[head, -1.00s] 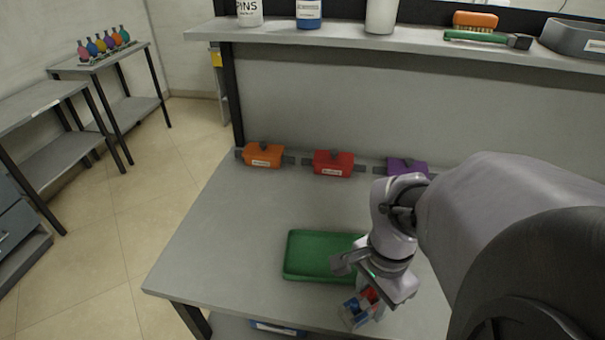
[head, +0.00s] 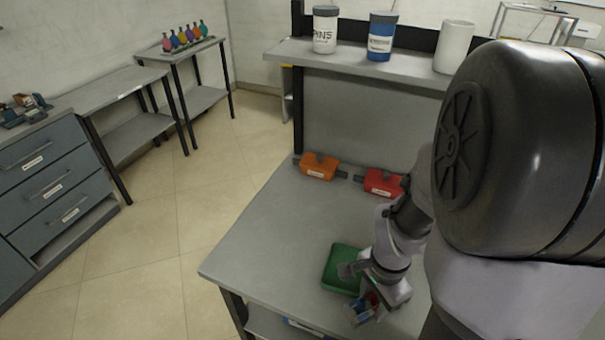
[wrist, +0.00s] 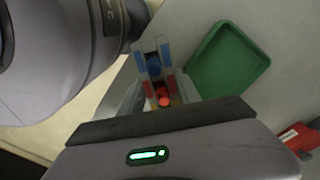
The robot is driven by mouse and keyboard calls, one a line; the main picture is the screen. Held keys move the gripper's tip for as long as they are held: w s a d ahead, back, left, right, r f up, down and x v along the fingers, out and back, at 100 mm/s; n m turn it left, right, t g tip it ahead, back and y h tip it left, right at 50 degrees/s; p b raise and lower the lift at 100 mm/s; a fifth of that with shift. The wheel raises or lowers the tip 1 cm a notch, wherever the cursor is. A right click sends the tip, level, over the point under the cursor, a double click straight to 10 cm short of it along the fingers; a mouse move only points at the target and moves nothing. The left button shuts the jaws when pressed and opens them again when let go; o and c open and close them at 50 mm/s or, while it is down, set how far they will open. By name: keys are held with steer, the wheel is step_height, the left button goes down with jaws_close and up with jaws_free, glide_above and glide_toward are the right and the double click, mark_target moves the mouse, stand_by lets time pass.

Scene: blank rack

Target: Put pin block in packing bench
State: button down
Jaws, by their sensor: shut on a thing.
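The pin block (wrist: 153,66) is a small grey block with blue and red parts. In the wrist view it sticks out beyond my gripper (wrist: 160,100), which is shut on it and hides its near part. In the head view the pin block (head: 362,307) hangs from my gripper (head: 372,290) near the front edge of a grey bench (head: 270,225), in front of the green tray (head: 340,262). The grey bench has a raised shelf; I cannot tell whether it is the packing bench.
Orange (head: 318,167) and red (head: 382,183) blocks line the bench's back. Cups, including a PINS cup (head: 325,30), stand on the shelf (head: 400,68). At left are drawers (head: 45,180) and side tables, one with several coloured bottles (head: 186,38). Floor between is clear.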

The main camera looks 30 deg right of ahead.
steer(key=w+d, duration=0.1)
steer(key=w, duration=0.2)
steer(key=w+d, duration=0.2)
steer(key=w, duration=0.1)
steer(key=w+d+f, duration=0.1)
steer(key=w+d, duration=0.1)
steer(key=shift+w, duration=0.4)
steer(key=shift+w+d+f, duration=0.1)
steer(key=shift+w+f, duration=0.05)
steer(key=shift+w, duration=0.1)
steer(key=shift+f+b, duration=1)
steer(key=shift+f, duration=0.65)
steer(key=shift+f, duration=0.2)
steer(key=c, duration=0.9)
jaws_free()
steer(key=shift+o, duration=0.2)
